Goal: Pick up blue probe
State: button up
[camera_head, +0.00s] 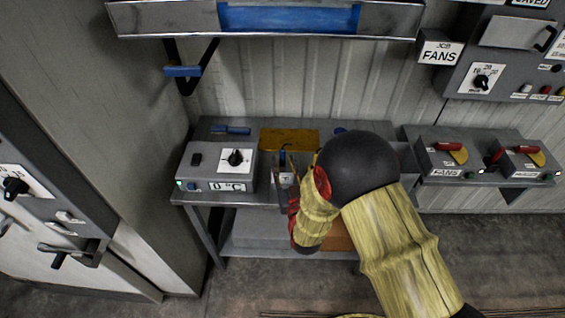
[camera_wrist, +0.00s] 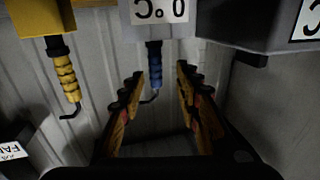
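The blue probe (camera_wrist: 154,70) has a dark collar and a thin bent metal tip. In the wrist view it extends from a grey box (camera_wrist: 128,18) with an upside-down "0 °C" label. It lies between the lines of my gripper's two fingers (camera_wrist: 160,88), which are spread apart with a gap on both sides of it. My gripper is open and holds nothing. In the head view my gripper (camera_head: 284,182) is over the bench, largely hidden by my arm. A small blue and black part (camera_head: 283,156) shows just beyond it, probably the probe.
A yellow probe (camera_wrist: 67,75) on a yellow block (camera_wrist: 38,18) is left in the wrist view. In the head view, a dial box (camera_head: 217,168) stands left of my gripper, and a yellow block (camera_head: 289,138) lies behind. A shelf (camera_head: 150,18) overhangs the bench. Switch boxes (camera_head: 450,155) stand right.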

aim_at(283, 156)
jog(key=x, duration=0.3)
jog(key=b+x, duration=0.1)
jog(key=shift+w+d, duration=0.2)
jog(key=shift+w, duration=0.25)
jog(key=shift+r, duration=0.1)
jog(key=shift+c, duration=0.7)
grip_shut()
